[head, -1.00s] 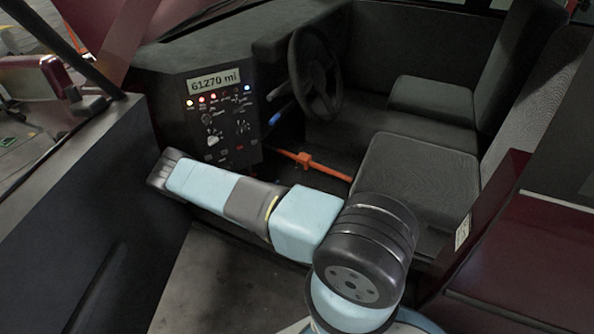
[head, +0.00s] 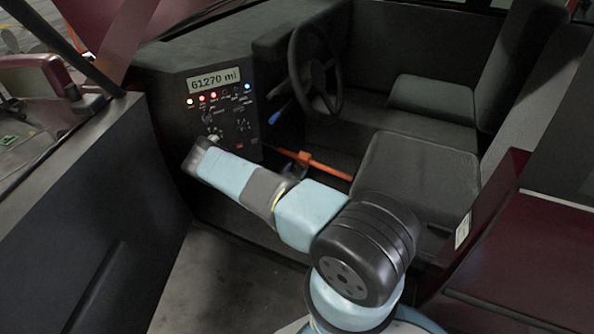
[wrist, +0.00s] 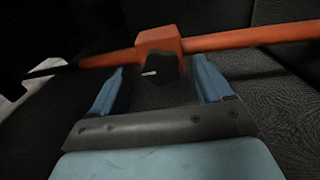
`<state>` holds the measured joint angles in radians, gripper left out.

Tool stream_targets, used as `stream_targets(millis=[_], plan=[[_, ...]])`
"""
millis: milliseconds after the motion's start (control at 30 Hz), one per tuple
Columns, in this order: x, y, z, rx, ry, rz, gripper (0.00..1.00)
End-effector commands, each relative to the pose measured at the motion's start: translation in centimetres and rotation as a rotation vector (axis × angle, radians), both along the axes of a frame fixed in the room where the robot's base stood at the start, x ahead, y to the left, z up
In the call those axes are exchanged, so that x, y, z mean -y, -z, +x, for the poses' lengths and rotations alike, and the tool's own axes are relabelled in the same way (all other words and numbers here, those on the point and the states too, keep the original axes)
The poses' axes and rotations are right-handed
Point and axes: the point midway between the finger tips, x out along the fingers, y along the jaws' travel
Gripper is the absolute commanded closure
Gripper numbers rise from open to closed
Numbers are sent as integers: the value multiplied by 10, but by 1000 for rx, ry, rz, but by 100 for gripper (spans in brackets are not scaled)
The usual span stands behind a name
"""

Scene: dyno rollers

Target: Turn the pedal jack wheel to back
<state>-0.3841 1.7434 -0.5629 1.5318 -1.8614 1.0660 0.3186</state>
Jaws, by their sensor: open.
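The pedal jack is an orange bar (head: 328,168) lying across the footwell in front of the near seat. In the wrist view its orange bar (wrist: 245,36) runs across the top, with an orange block around a dark wheel (wrist: 160,68) that bears a short white mark. The mark points roughly sideways. My gripper (wrist: 158,80) is open, its two blue fingers on either side of the wheel. I cannot tell whether they touch it. In the head view my arm hides the wheel and most of the gripper.
The dashboard panel (head: 215,115) with lit lamps and a 61270 mi display stands left of the bar. The steering wheel (head: 314,70) is above and behind. The near seat (head: 415,175) is to the right, and the open door (head: 95,215) is at the left.

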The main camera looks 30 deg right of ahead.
Motion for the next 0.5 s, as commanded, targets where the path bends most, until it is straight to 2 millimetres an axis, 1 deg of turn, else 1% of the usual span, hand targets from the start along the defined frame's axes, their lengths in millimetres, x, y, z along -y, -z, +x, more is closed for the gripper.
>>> stream_targets(millis=[133,467,500], plan=[[8,0,5,0,1,0,21],[9,0,7,-1,0,-1,21],[9,0,7,-1,0,-1,25]])
